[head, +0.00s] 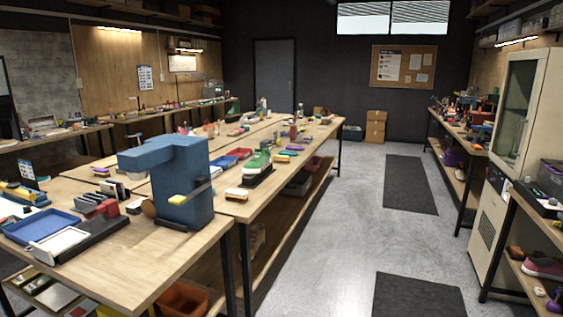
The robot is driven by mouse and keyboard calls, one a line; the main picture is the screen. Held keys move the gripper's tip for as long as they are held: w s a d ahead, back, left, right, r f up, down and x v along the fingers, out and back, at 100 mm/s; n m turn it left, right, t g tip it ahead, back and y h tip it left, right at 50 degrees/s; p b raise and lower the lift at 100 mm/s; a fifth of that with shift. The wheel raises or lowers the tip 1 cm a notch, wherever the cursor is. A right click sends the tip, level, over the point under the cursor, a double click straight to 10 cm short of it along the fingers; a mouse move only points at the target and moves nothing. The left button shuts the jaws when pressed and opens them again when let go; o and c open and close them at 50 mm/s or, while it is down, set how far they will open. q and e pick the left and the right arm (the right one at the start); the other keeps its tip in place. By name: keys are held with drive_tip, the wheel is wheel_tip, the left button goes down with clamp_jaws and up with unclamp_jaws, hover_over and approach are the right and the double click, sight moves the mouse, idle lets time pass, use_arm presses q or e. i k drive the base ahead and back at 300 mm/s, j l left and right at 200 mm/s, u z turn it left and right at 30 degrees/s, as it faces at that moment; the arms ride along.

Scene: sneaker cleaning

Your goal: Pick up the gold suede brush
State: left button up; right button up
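Neither of my grippers shows in the head view. I cannot pick out a gold suede brush with certainty. A small yellow piece (177,199) shows against the front of a large blue machine (183,172) on the near workbench; it may be part of the machine. A small pale block with a dark underside (237,194), possibly a brush, lies on the bench just right of the machine. Other small items farther along the bench are too small to tell.
The long wooden workbench (150,262) carries a blue tray (40,226) and a green sneaker (258,162). A pale cabinet (520,110) and shelves stand at right. Dark mats (410,184) lie on the grey floor (345,220), and the aisle is clear.

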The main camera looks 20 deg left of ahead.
sight(282, 160)
drive_tip(key=i, duration=1.5)
drive_tip(key=j+u, duration=0.05)
